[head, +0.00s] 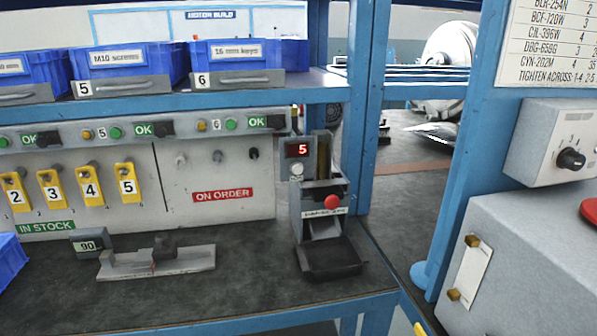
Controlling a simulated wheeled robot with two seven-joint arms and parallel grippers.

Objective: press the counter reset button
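A counter with a red lit display (299,149) reading 5 sits at the upper left of a grey dispenser (310,215) at the bench's right end. A small pale round button (296,169) is just below the display. A larger red button (332,202) sticks out from the dispenser's front, above a label too small to read surely. Nothing touches either button. Neither of my grippers shows in the head view.
A black tray (330,264) juts out below the dispenser. A blue post (365,130) stands close behind it on the right. A grey fixture (156,262) lies left on the bench. A control box with a black knob (571,159) is at far right.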

